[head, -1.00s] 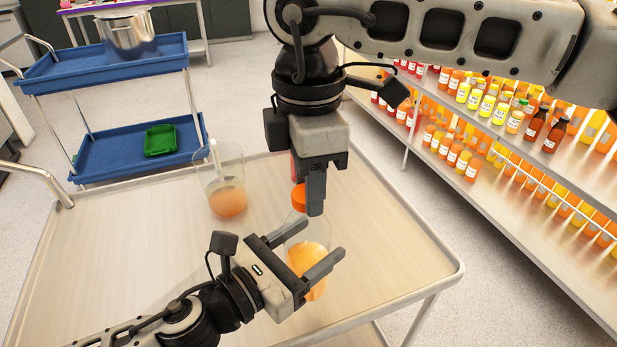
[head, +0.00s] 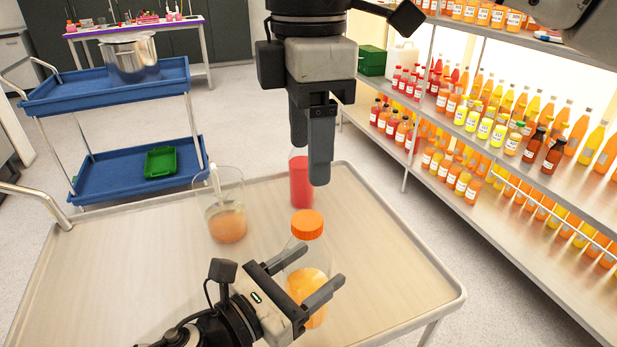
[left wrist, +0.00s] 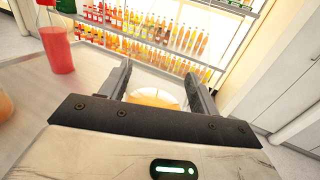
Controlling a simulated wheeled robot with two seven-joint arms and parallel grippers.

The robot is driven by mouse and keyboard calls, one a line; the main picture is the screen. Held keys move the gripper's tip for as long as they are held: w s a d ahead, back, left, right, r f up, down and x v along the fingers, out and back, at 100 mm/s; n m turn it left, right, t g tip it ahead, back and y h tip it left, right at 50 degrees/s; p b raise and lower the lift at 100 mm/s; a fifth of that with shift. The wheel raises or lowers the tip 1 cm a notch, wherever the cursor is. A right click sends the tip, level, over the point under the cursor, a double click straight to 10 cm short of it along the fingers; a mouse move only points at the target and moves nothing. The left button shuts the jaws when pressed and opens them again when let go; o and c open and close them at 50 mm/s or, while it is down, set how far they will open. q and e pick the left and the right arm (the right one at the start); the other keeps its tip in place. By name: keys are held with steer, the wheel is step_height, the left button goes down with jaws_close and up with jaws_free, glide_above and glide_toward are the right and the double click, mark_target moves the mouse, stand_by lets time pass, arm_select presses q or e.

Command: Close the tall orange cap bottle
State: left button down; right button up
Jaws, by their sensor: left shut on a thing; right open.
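The tall bottle (head: 308,283) stands upright near the table's front right, partly filled with orange liquid. Its orange cap (head: 307,224) sits on its neck; I cannot tell how tightly. My left gripper (head: 307,277) is shut on the bottle's body, one finger on each side. In the left wrist view the bottle's orange contents (left wrist: 152,98) show between the fingers. My right gripper (head: 311,165) is open and empty, pointing down, above and behind the cap and apart from it.
A bottle of red liquid (head: 300,182) stands behind, partly hidden by my right gripper. A glass beaker (head: 226,222) with orange liquid and a white rod stands to the left. A stocked shelf (head: 500,190) runs along the right. A blue cart (head: 130,180) stands at back left. The table's left side (head: 110,270) is bare.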

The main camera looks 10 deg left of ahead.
steer(key=shift+r, duration=1.35)
